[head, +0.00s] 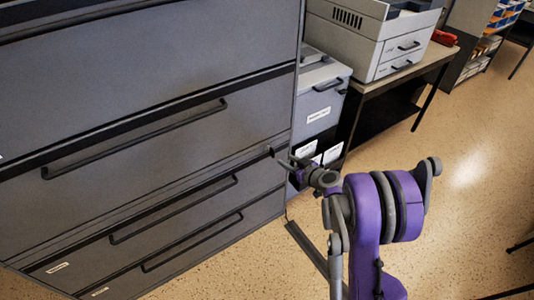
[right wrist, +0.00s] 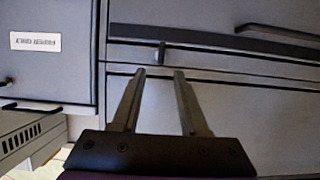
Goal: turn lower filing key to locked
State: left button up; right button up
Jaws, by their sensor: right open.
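The grey filing cabinet (head: 150,140) fills the left of the head view, with wide drawers and dark bar handles. A small key (right wrist: 161,53) stands out from the dark strip between drawers in the right wrist view. It looks upright in that picture; its exact lock position is too small to tell. My right gripper (head: 287,161) is by the cabinet's right front edge in the head view. In the right wrist view its two fingers (right wrist: 159,73) are apart and empty, pointing at the key, with the key just beyond the gap between the tips. My left gripper is out of view.
A grey labelled bin unit (head: 322,98) stands right of the cabinet. Beyond it a printer (head: 375,40) and a red item (head: 444,38) sit on a table. The speckled floor (head: 470,190) at the right is open.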

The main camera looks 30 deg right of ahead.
aim_at(274, 154)
jog(key=b+x, duration=0.1)
jog(key=x, duration=0.9)
jog(key=shift+w+a+f+b, duration=0.1)
jog(key=shift+w+a+b, duration=0.1)
jog(key=shift+b, duration=0.15)
grip_shut()
